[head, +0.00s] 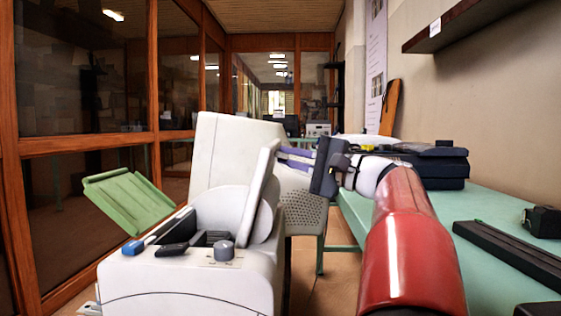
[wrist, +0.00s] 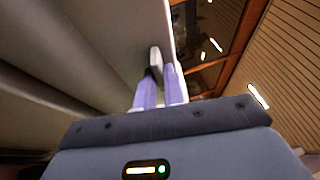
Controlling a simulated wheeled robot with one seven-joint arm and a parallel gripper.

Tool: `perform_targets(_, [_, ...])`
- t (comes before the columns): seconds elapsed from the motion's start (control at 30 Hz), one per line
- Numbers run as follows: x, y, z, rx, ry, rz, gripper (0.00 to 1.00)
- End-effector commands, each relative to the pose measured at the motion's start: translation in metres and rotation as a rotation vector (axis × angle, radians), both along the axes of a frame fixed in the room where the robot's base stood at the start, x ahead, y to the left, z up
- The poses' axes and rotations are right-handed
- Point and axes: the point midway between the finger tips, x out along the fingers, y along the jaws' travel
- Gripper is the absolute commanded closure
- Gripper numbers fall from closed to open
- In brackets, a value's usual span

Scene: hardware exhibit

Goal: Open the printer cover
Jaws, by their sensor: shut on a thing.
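The white printer (head: 185,285) stands front left of centre in the head view. Its cover (head: 258,190) stands raised and steeply tilted, seen nearly edge-on. My gripper (head: 282,153) reaches in from the right, with its purple fingers at the cover's upper edge. In the wrist view the fingers of my gripper (wrist: 158,88) are close together around a small grey piece (wrist: 155,58) beside a large pale surface, seemingly the cover (wrist: 100,45). The exact contact is partly hidden by the fingers.
A green tray (head: 128,203) sticks out at the printer's left. A large white casing (head: 222,150) rises behind it. A green table (head: 480,215) on the right carries dark cases (head: 435,165) and a long black bar (head: 510,252). Wood-framed glass panels line the left.

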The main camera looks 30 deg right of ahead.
Motion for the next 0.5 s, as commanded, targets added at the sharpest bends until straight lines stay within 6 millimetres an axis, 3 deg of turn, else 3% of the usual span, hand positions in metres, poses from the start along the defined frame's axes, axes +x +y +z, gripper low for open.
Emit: perform_targets(0.5, [-0.0031, -0.0055, -0.0096, -0.007, 0.012, 0.004, 1.00])
